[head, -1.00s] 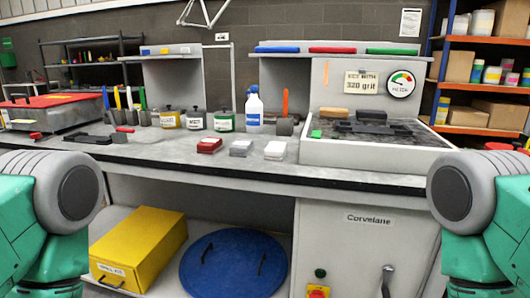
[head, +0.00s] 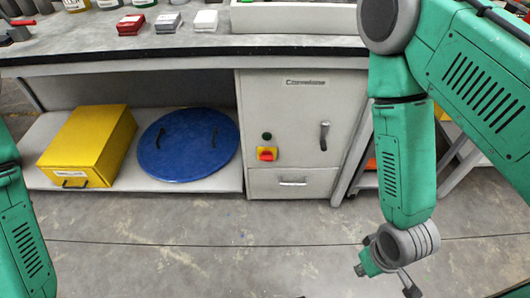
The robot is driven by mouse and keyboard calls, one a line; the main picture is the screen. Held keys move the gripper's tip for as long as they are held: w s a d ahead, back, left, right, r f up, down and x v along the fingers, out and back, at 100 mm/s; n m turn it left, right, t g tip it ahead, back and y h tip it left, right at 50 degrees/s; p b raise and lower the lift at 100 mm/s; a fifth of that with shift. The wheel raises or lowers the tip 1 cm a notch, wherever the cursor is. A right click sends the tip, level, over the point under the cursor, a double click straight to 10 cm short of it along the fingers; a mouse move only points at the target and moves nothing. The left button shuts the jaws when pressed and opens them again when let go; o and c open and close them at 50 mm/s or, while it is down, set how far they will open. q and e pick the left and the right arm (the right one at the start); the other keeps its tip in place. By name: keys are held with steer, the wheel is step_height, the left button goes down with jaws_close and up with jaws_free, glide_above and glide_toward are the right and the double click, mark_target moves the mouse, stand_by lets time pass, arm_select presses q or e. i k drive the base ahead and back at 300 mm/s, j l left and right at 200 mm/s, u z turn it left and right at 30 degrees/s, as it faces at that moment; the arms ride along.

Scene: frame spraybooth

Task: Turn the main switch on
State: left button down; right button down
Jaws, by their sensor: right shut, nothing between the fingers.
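The main switch (head: 267,154) is a red knob on a yellow plate, low on the left side of the grey cabinet front (head: 300,110). A small dark green round button or lamp (head: 267,136) sits just above it. The switch is unobstructed; its exact knob angle is too small to tell. My right gripper (head: 410,286) is at the lower right, shut and empty, in front of the cabinet and well apart from the switch. It is partly cut by the frame's bottom edge. Part of my left arm shows at the left edge; its gripper is out of view.
The cabinet has a dark door handle (head: 324,136) and a drawer with a handle (head: 292,183). A yellow box (head: 88,146) and a blue round lid (head: 188,145) lie on the low shelf. The bench edge (head: 180,57) overhangs. The floor in front is clear.

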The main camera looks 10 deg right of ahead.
mark_target(266, 156)
steer(key=i+z, duration=0.25)
steer(key=z, duration=0.25)
steer(key=i+z, duration=0.25)
steer(key=z, duration=0.2)
